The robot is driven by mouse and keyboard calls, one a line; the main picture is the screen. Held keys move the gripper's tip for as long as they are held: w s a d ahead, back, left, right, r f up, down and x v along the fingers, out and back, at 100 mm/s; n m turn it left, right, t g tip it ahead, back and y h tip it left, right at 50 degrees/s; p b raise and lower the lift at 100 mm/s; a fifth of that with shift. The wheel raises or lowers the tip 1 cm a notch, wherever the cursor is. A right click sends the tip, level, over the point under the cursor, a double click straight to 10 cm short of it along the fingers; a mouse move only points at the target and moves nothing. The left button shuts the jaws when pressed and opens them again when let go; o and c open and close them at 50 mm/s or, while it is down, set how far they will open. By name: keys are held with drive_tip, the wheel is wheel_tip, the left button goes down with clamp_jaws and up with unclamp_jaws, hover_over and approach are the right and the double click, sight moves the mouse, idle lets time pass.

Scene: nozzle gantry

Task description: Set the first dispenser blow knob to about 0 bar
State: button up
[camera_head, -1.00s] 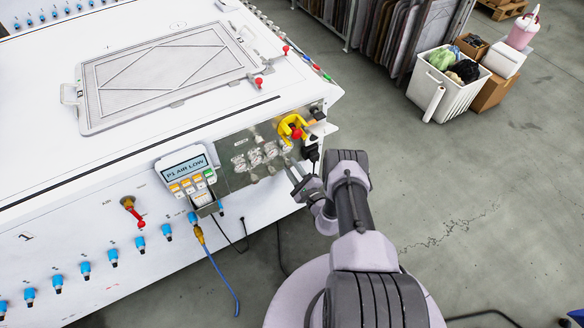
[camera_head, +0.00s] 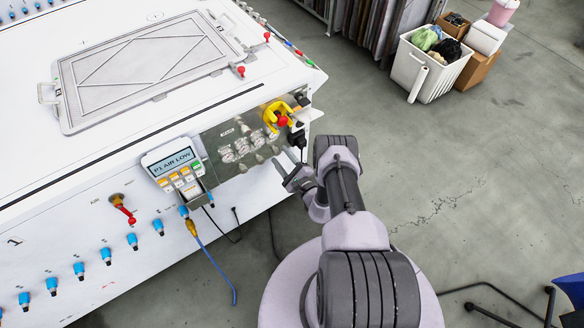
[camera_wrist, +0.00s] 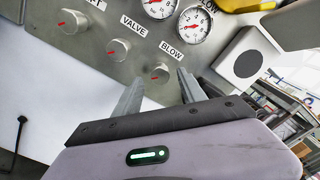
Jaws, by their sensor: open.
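In the wrist view the blow knob (camera_wrist: 160,73) is a small round grey knob with a red mark at its lower left, under a BLOW label on the grey panel (camera_wrist: 60,50). My gripper (camera_wrist: 159,78) is open, and its two fingers point at the panel on either side of this knob in the picture. I cannot tell whether they touch it. Above is a round gauge (camera_wrist: 193,25) with a red needle; its reading is too small to tell. In the head view my gripper (camera_head: 297,179) is at the panel's right end, near the machine's front edge.
The valve knob (camera_wrist: 118,50) and another knob (camera_wrist: 71,20) sit to the left. A white block with a dark disc (camera_wrist: 240,58) is right of the gripper. A yellow part with a red knob (camera_head: 280,118) and a keypad display (camera_head: 175,172) flank the panel.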

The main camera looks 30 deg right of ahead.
drive_tip(key=s+p, duration=0.4)
drive_tip(key=s, duration=1.2)
drive_tip(key=shift+d, duration=0.25)
